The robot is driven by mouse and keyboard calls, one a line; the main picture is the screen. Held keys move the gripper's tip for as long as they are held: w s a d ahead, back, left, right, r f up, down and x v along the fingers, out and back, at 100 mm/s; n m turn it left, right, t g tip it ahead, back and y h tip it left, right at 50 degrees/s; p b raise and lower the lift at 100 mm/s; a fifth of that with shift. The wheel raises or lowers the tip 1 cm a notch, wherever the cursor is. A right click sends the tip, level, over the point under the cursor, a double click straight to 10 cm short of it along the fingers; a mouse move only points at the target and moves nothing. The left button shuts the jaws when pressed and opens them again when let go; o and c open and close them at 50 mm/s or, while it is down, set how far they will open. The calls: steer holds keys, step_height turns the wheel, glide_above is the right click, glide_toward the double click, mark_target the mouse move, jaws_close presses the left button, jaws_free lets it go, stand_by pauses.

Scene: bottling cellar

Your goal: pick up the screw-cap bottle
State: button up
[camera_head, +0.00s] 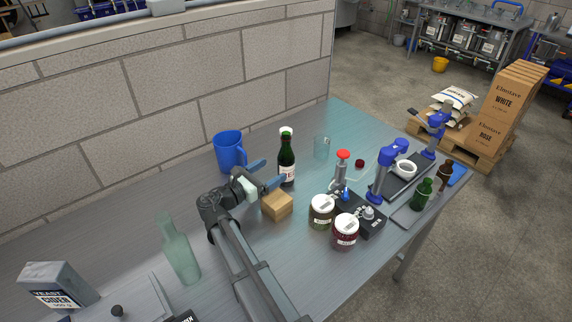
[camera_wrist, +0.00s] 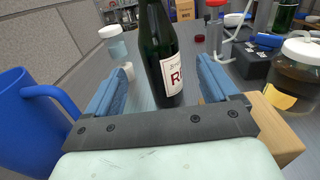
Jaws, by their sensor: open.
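The screw-cap bottle (camera_head: 287,158) is dark green with a white cap and a white label with red lettering. It stands upright on the metal table near the wall. In the wrist view the bottle (camera_wrist: 162,55) stands just ahead, between the lines of my two blue fingers; its top is cut off. My gripper (camera_head: 268,174) is open and empty, its fingers pointing at the bottle's lower half from the left. In the wrist view my gripper (camera_wrist: 160,68) shows a finger on each side of the bottle. I cannot tell whether either finger touches it.
A blue mug (camera_head: 229,152) stands close on the left, and a wooden block (camera_head: 277,205) close on the right of my gripper. A clear jar (camera_head: 321,147) stands behind the bottle. Two filled jars (camera_head: 321,213) stand to the right, beside a black device (camera_head: 369,222).

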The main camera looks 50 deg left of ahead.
mark_target(290, 158)
steer(key=shift+w+a, duration=0.15)
steer(key=shift+w, duration=2.2)
steer(key=shift+w+a, duration=0.15)
steer(key=shift+w, duration=2.2)
steer(key=c, duration=1.4)
steer(key=shift+o, duration=0.2)
steer(key=shift+r, duration=0.2)
